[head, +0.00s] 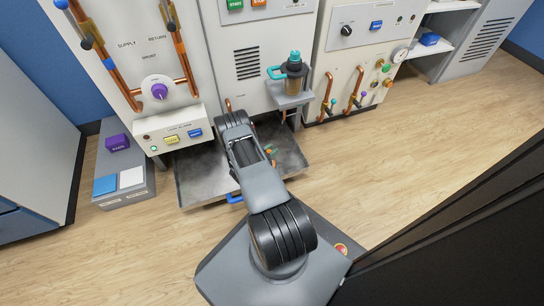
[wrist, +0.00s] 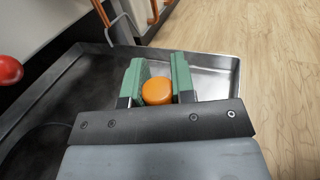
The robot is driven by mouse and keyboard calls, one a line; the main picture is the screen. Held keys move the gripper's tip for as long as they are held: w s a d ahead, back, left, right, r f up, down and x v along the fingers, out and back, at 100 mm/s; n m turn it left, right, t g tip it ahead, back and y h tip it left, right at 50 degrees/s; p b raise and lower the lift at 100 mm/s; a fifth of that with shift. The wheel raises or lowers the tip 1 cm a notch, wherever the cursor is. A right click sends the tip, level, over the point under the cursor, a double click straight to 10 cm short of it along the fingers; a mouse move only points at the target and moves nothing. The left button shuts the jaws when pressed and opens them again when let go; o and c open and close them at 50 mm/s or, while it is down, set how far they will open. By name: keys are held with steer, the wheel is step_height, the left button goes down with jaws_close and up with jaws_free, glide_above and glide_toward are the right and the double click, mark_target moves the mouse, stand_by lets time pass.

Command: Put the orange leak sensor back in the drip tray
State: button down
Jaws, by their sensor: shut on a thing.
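The orange leak sensor (wrist: 157,91) is a small round puck between the green fingers of my gripper (wrist: 158,85) in the wrist view. My gripper is shut on it. In the head view my gripper (head: 270,152) is mostly hidden by my own arm, over the right part of the drip tray. The drip tray (head: 195,183) is a wide, shallow dark metal tray on the floor below the cabinets. Its bare metal floor also shows in the wrist view (wrist: 212,80), beyond the fingers. I cannot tell how high the sensor is above the tray floor.
A blue handle (head: 234,198) is on the tray's front edge. A grey box (head: 125,185) stands left. A red knob (wrist: 9,70) shows at the wrist view's left. Floor to the right is clear.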

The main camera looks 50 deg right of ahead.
step_height(320, 180, down, 3)
steer(key=shift+f+b, duration=0.2)
steer(key=shift+b, duration=0.5)
steer(key=shift+r, duration=0.1)
steer(key=c, duration=1)
jaws_free()
steer(key=shift+f, duration=0.2)
steer(key=shift+o, duration=0.2)
steer(key=shift+r, duration=0.1)
